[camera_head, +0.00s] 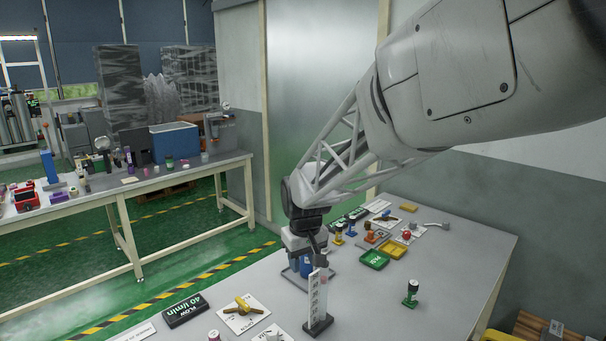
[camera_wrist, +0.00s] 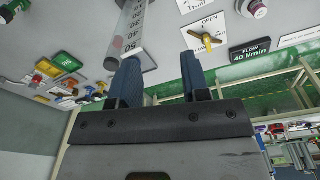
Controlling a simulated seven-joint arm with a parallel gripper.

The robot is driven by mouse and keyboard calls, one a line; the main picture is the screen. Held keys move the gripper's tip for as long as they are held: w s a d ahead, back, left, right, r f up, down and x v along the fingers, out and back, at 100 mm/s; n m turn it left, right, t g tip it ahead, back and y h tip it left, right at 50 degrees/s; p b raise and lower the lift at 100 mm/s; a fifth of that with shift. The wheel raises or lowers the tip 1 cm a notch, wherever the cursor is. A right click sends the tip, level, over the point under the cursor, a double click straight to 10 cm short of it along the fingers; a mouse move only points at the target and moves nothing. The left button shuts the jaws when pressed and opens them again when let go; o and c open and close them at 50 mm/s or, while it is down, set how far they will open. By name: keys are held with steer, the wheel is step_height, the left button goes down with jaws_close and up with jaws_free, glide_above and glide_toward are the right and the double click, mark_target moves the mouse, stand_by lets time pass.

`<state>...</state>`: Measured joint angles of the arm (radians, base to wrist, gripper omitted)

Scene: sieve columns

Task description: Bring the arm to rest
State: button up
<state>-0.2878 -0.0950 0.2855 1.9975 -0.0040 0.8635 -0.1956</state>
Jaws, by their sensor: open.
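My gripper (camera_wrist: 162,75) is open, its two dark blue fingers apart with nothing visible between the tips. In the head view, my arm comes from the upper right and ends over the workbench (camera_head: 225,300), at the clear graduated column (camera_head: 317,292). This column stands upright on a dark base. In the wrist view, the graduated column (camera_wrist: 132,28) lies beyond the left fingertip, which overlaps its end. I cannot tell whether they touch. The fingers are partly hidden in the head view.
A yellow valve handle (camera_head: 243,304) on a white card and a black flow sign (camera_head: 185,310) lie left of the column. Green tray (camera_head: 374,260), yellow tray (camera_head: 392,252) and a green-topped piece (camera_head: 411,293) are right. A second bench (camera_head: 150,178) stands at back left.

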steer(key=s+d+r+m, duration=0.2)
steer(key=s+d+r, duration=0.1)
steer(key=s+d, duration=0.35)
steer(key=s+d+r+m, duration=0.1)
steer(key=s+d+r, duration=0.2)
steer(key=s+d, duration=0.35)
steer(key=s+d+m, duration=0.1)
steer(key=s+d, duration=0.1)
steer(key=s, duration=0.7)
steer(key=s+d+m+t, duration=0.1)
steer(key=s+d, duration=0.2)
steer(key=s, duration=0.6)
steer(key=shift+d+f+m+t, duration=0.15)
steer(key=shift+f+m+t, duration=0.15)
steer(key=shift+m, duration=0.1)
